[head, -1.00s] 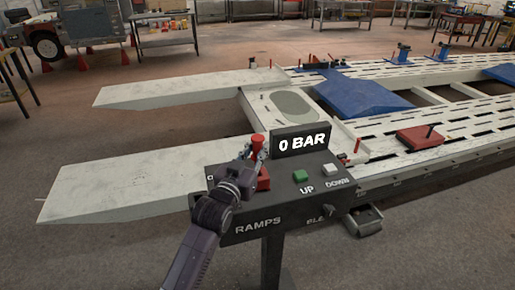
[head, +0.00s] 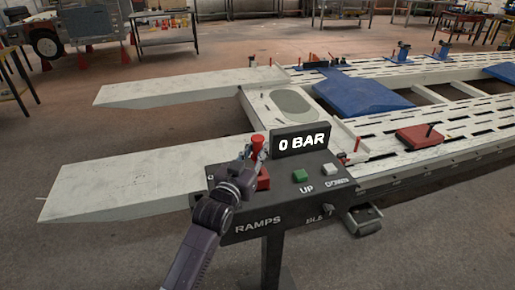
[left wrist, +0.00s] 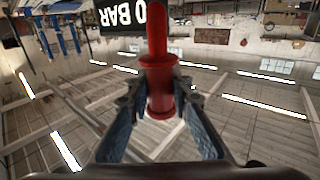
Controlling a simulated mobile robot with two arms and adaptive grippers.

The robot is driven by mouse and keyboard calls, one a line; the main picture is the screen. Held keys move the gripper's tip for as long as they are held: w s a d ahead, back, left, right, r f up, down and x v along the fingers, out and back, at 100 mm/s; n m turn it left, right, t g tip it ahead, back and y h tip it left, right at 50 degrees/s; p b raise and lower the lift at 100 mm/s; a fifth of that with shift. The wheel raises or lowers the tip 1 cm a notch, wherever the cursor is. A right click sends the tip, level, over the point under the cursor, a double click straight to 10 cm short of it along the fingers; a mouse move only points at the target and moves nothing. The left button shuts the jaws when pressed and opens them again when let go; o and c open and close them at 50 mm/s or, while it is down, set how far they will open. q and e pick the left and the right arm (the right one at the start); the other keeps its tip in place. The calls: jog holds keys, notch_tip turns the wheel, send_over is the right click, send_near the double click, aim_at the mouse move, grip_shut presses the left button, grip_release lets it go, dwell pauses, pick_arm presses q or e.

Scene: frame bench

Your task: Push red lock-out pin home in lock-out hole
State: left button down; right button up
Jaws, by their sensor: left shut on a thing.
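The red lock-out pin (head: 257,141) is upright above the left part of the dark control box (head: 263,229). My left gripper (head: 255,156) is shut on the pin. In the left wrist view, which is upside down, the pin (left wrist: 159,73) shows between both fingertips (left wrist: 160,98), with its wide collar at the fingers and its narrower end pointing to the picture's top, towards the floor side. The lock-out hole is not visible; my gripper and wrist cover that part of the box, so I cannot tell how deep the pin sits. My right gripper is not in view.
The "0 BAR" display (head: 301,142) stands close to the right of the pin. A red button (head: 264,179) is just below the gripper, with a green UP button (head: 300,176) and a white DOWN button (head: 328,169) further right. The frame bench with ramps (head: 130,182) lies behind.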

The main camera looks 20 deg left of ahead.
pick_arm(q)
jog(key=shift+r+p, duration=0.1)
jog(key=shift+p, duration=0.2)
dwell(0.4)
jog(key=shift+f+b, duration=0.75)
jog(key=shift+f, duration=0.45)
jog(key=shift+f+b, duration=1.1)
jog(key=shift+f, duration=0.8)
jog(key=c, duration=1.7)
grip_release()
jog(key=shift+o, duration=0.2)
jog(key=shift+f, duration=0.1)
jog(key=s+a, duration=0.1)
jog(key=s, duration=1.1)
jog(key=shift+s, duration=0.1)
